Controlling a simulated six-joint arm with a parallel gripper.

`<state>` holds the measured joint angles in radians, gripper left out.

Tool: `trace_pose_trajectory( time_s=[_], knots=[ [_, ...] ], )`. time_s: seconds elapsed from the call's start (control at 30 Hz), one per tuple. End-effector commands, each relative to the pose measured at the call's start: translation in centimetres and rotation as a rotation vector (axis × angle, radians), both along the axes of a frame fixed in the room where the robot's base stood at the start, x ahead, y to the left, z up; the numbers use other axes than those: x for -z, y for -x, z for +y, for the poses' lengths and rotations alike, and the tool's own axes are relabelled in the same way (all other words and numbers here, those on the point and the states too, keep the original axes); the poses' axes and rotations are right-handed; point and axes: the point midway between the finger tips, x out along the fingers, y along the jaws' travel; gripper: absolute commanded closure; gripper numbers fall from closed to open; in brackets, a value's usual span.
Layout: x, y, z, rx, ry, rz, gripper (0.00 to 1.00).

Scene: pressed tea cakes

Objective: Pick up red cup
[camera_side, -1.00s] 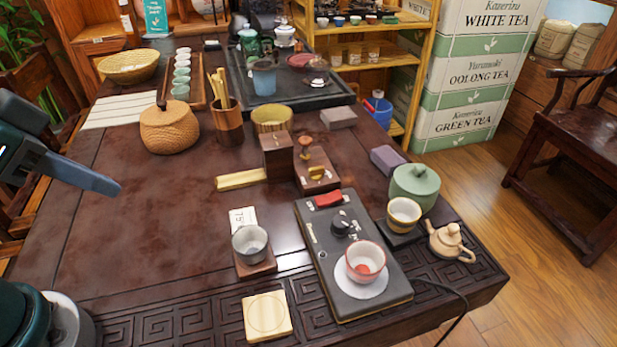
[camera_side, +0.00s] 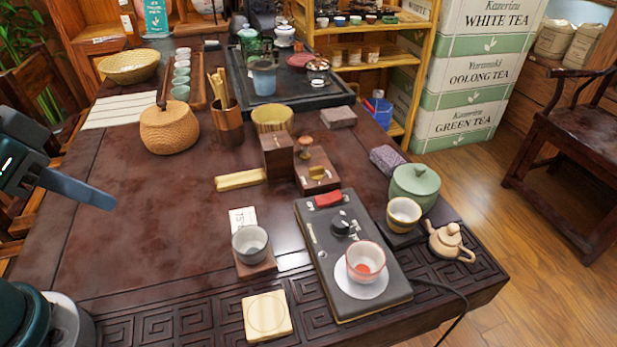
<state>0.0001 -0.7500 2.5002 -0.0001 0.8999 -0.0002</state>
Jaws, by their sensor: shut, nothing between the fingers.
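My gripper (camera_side: 108,199) is at the left edge of the view, above the table's left side, far from the cup. Its fingers are shut with nothing between them.
A grey cup (camera_side: 250,244) on a wooden coaster stands left of the device. A wooden square (camera_side: 267,316) lies in front.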

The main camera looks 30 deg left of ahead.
Motion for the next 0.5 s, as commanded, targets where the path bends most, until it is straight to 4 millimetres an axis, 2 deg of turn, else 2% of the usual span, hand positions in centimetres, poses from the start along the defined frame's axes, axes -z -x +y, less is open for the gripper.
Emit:
trace_pose_trajectory(
  time_s=[0.1, 0.27, 0.3, 0.37, 0.5],
  knots=[
    [0.0, 0.0, 0.0, 0.0, 0.0, 0.0, 1.0],
    [0.0, 0.0, 0.0, 0.0, 0.0, 0.0, 0.39],
    [0.0, -0.01, 0.0, 0.0, 0.0, 0.0, 0.23],
    [0.0, 0.0, 0.0, 0.0, 0.0, 0.0, 0.03],
    [0.0, 0.0, 0.0, 0.0, 0.0, 0.0, 0.03]
  ],
)
